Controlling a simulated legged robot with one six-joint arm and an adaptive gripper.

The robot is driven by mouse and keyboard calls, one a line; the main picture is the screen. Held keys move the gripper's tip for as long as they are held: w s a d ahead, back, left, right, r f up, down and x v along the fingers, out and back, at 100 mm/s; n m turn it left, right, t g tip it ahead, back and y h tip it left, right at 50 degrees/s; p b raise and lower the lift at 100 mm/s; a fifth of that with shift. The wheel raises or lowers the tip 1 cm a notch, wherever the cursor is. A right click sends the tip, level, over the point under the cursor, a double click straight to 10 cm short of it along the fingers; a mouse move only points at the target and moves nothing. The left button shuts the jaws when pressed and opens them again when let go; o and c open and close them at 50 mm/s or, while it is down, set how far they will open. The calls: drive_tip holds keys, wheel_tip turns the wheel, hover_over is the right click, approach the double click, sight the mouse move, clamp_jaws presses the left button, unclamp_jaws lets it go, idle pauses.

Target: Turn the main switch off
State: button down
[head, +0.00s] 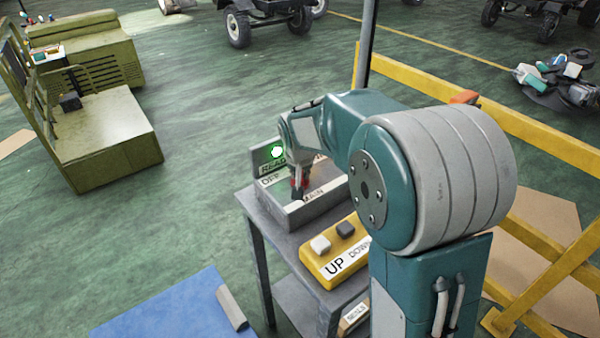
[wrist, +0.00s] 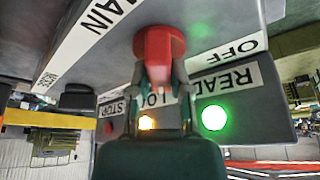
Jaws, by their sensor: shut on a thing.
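The main switch is a red knob (wrist: 160,50) on a grey box (head: 295,213) with a "MAIN" label in front and an "OFF" label (head: 271,179) to its left. In the head view the knob (head: 299,182) is mostly covered by my gripper (head: 297,190). In the wrist view my gripper (wrist: 158,82) has its fingers closed around the red knob. A green light (wrist: 214,117) over "READY" is lit, and it also shows in the head view (head: 277,152). An amber light (wrist: 146,122) is lit beside it. The knob's exact turn angle is hard to tell.
A yellow box (head: 337,259) with "UP" and "DOWN" buttons stands in front of the switch box on the grey stand (head: 257,222). Yellow railings (head: 545,143) run at the right. A blue surface (head: 165,312) lies at the lower left.

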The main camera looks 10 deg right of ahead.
drive_tip(key=n+y, duration=0.1)
drive_tip(key=n, duration=0.3)
drive_tip(key=shift+y, duration=0.4)
drive_tip(key=n+y, duration=0.1)
drive_tip(key=n, duration=0.2)
drive_tip(key=shift+n, duration=0.4)
drive_tip(key=n+g+y, duration=0.1)
drive_tip(key=n, duration=0.3)
drive_tip(key=shift+y, duration=0.4)
drive_tip(key=shift+n+g+y, duration=0.3)
drive_tip(key=shift+n+g, duration=0.5)
drive_tip(key=shift+n, duration=1.4)
drive_tip(key=c, duration=0.6)
unclamp_jaws()
drive_tip(key=shift+o, duration=0.2)
